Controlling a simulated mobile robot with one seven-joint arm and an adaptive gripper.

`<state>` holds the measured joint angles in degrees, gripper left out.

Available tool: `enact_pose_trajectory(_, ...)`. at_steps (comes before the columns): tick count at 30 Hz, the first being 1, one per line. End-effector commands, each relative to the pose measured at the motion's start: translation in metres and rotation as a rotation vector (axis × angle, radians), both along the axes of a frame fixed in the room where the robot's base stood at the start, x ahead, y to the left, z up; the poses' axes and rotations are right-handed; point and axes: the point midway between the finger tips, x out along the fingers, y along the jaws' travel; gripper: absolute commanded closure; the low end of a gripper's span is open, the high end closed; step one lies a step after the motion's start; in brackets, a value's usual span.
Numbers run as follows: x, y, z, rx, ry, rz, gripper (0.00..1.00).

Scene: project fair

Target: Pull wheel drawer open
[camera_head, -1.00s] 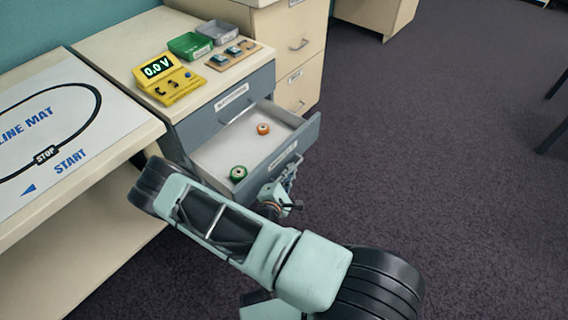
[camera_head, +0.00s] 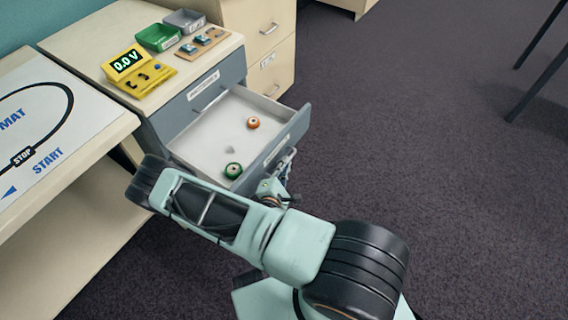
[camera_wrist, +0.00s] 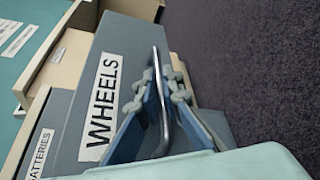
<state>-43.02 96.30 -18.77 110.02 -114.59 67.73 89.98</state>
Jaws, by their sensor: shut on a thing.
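The wheel drawer (camera_head: 203,143) stands well out of the grey cabinet. A green wheel (camera_head: 233,170), an orange wheel (camera_head: 253,123) and a small grey piece (camera_head: 229,150) lie on its light floor. The drawer front with its WHEELS label (camera_wrist: 103,98) fills the middle of the wrist view. My gripper (camera_wrist: 162,82) is shut on the metal drawer handle (camera_wrist: 163,112), with one finger on each side of the bar. In the head view my gripper (camera_head: 283,168) is at the outside of the drawer front, partly hidden by my arm.
The upper drawer, labelled BATTERIES (camera_wrist: 40,153), is closed. A yellow meter (camera_head: 137,73), a green bin (camera_head: 159,37) and a grey bin (camera_head: 185,21) stand on the cabinet top. A line mat (camera_head: 40,125) lies on the left table. Open carpet (camera_head: 420,150) lies to the right.

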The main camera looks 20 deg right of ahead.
Motion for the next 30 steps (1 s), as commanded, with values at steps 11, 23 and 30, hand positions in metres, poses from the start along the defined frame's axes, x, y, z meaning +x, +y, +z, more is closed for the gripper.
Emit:
enact_pose_trajectory(11,0.0,0.0,0.0,0.0,0.0,0.0,0.86)
enact_pose_trajectory(23,0.002,0.001,0.047,-0.004,-0.009,0.001,0.86)
enact_pose_trajectory(30,0.001,0.001,0.083,-0.002,-0.006,0.001,0.86)
